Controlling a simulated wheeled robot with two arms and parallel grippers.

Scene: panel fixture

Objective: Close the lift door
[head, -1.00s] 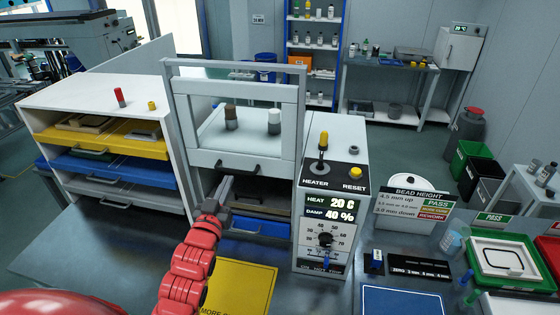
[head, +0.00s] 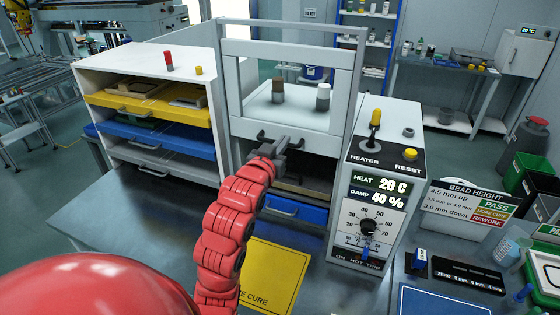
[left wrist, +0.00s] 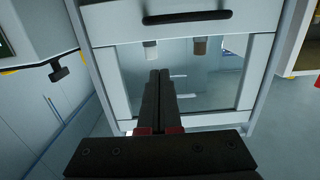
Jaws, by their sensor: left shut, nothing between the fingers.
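The lift door (head: 235,127) is a grey frame with a clear window, standing raised on the cabinet front. Below it the opening shows a dark shelf. My right gripper is not in view.
A heater control box (head: 375,185) with a lever and knob stands right of the door. A white rack (head: 88,72) with yellow, blue and grey drawers stands left. A blue drawer (head: 297,210) lies under the opening. A yellow sheet (head: 275,272) lies on the bench.

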